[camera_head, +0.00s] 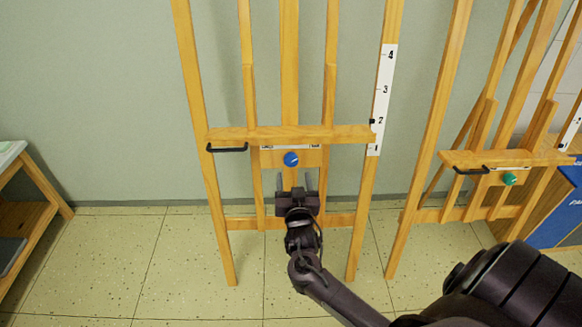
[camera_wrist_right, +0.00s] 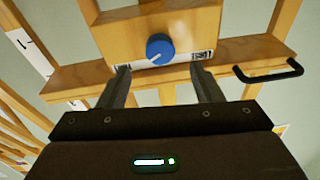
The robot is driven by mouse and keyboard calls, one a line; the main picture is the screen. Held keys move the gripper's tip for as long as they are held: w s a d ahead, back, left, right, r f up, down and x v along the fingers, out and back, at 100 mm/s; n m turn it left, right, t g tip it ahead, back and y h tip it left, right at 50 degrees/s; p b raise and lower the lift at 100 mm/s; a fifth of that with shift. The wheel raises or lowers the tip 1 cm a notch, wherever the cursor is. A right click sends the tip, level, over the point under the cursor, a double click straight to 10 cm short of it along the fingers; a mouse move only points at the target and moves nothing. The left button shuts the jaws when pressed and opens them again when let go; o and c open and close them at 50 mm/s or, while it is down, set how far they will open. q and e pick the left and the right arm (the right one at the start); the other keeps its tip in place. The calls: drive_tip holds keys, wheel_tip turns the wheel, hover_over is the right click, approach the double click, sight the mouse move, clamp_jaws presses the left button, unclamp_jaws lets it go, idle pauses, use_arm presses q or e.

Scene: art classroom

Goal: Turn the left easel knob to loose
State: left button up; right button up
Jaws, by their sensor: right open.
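The left easel (camera_head: 289,134) is a wooden frame standing in front of me. Its blue knob (camera_head: 291,159) sits below the wooden crossbar, with a white pointer mark on its face. In the right wrist view the blue knob (camera_wrist_right: 159,48) shows just beyond and between the fingers, on a block with a white label strip (camera_wrist_right: 185,57). My right gripper (camera_head: 297,180) is open and empty, just below the knob in the head view; it also shows in the right wrist view (camera_wrist_right: 162,82). The fingers appear apart from the knob. My left gripper is not in view.
A black handle (camera_head: 227,149) is on the crossbar's left. A numbered white scale (camera_head: 382,100) runs up the right post. A second easel (camera_head: 505,158) with a green knob (camera_head: 509,179) stands at right. A table (camera_head: 30,190) is at far left. Floor between is clear.

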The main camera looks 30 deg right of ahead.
sight(292, 163)
drive_tip(key=x, duration=0.7)
drive_tip(key=shift+f, duration=0.15)
drive_tip(key=shift+c, duration=0.5)
drive_tip(key=c, duration=0.9)
